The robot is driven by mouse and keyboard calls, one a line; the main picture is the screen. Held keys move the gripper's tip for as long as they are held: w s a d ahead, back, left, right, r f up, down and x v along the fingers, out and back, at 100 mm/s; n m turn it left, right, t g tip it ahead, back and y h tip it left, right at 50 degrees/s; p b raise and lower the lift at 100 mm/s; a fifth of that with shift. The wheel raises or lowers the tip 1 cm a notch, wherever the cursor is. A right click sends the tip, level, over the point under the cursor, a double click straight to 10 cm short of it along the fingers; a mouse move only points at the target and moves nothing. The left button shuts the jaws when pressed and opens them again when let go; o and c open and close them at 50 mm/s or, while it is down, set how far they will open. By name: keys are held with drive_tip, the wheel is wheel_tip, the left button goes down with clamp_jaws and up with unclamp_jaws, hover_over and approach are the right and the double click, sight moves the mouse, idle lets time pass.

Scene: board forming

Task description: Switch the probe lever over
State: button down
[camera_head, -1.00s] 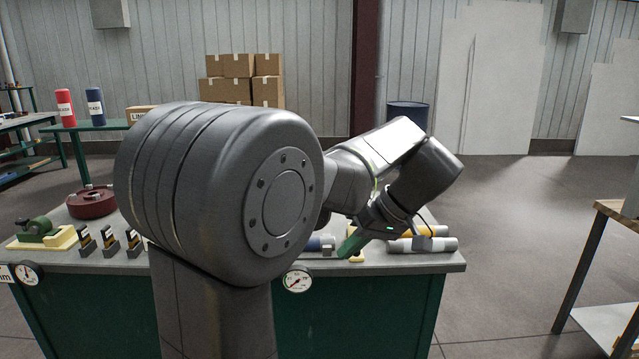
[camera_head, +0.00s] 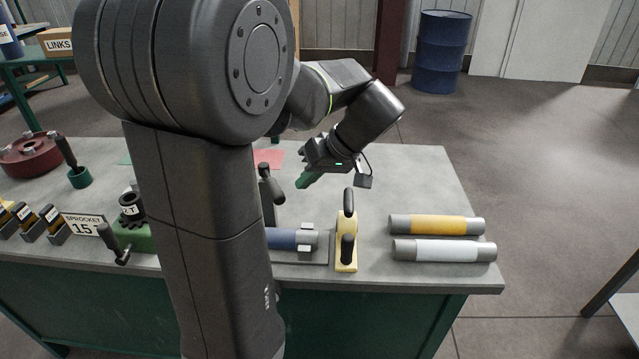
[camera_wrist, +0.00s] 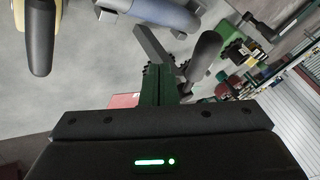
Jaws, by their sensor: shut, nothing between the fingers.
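A lever with a black handle (camera_head: 270,184) stands at the left end of the clamped blue cylinder (camera_head: 288,239); I take it as the probe lever, though no label shows. Its lower part is partly hidden by my arm. In the wrist view its black handle (camera_wrist: 203,56) leans just right of my fingertips, with a dark grey bar beside it. My gripper (camera_head: 306,180) has green fingers, closed and empty, to the right of the handle. The fingers also show in the wrist view (camera_wrist: 158,84); I cannot tell whether they touch the lever.
A yellow block (camera_head: 346,262) with black handles stands right of the blue cylinder. Yellow-banded (camera_head: 435,225) and white (camera_head: 445,250) rollers lie at the right. A green fixture with a sprocket (camera_head: 132,207) and a sign (camera_head: 85,225) are at left. The back right of the bench (camera_head: 420,175) is clear.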

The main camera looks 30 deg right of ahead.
sight(278, 190)
drive_tip(key=shift+a+r, duration=0.2)
drive_tip(key=shift+a, duration=1.3)
drive_tip(key=a+m, duration=0.1)
drive_tip(key=a+b, duration=0.1)
drive_tip(key=a+m+t+h, duration=0.1)
drive_tip(key=shift+s+a+m, duration=0.1)
drive_tip(key=shift+s+m, duration=0.2)
